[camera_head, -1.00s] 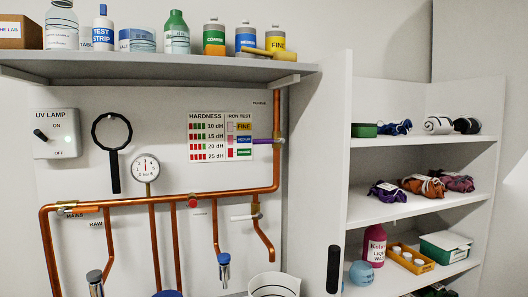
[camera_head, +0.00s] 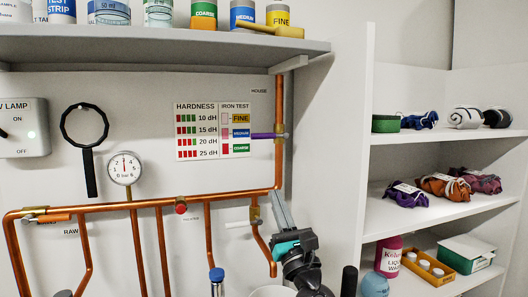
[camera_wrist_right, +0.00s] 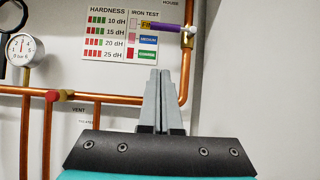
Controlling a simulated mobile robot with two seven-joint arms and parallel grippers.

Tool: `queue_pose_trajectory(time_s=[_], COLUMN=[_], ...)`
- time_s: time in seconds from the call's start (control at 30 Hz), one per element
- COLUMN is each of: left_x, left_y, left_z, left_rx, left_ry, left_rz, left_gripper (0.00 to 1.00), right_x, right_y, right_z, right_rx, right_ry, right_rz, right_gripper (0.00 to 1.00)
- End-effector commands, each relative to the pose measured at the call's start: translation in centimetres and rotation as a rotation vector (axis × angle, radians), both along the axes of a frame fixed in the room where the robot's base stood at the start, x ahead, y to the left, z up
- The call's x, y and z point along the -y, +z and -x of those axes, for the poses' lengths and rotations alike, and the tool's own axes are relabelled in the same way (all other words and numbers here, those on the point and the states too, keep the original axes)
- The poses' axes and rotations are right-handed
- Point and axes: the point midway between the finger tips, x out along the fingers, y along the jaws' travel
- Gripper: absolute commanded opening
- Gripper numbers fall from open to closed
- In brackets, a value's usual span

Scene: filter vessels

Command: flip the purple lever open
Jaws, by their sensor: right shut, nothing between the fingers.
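The purple lever (camera_head: 263,136) sticks out level to the left from a brass valve on the vertical copper pipe (camera_head: 279,100), under the HOUSE label. It lies across the pipe, beside the iron test chart. In the right wrist view the purple lever (camera_wrist_right: 170,27) shows above and slightly right of the fingertips. My right gripper (camera_head: 277,195) is below the lever, in front of the lower pipework, and apart from the lever. Its grey fingers (camera_wrist_right: 160,72) are together and empty, pointing up. My left gripper is not in view.
A shelf (camera_head: 160,46) with bottles overhangs the pipes. A white-handled valve (camera_head: 238,224) sits low on the pipe left of my right gripper. A pressure gauge (camera_head: 125,167) is at left. A shelving unit (camera_head: 364,130) stands to the right. The space in front of the lever is clear.

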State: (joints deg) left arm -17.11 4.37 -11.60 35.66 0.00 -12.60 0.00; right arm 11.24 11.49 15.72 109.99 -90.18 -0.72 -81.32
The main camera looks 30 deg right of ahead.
Motion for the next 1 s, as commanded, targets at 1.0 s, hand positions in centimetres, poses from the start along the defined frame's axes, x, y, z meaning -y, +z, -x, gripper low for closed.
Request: queue_pose_trajectory(time_s=[1.0], left_x=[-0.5], left_y=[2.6], left_z=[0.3], left_rx=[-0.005], left_ry=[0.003], left_rz=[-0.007], left_gripper=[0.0], right_x=[2.0], right_y=[7.4], right_z=[-8.4], right_rx=[0.001], right_ry=[0.003], right_rz=[-0.006], right_gripper=[0.0])
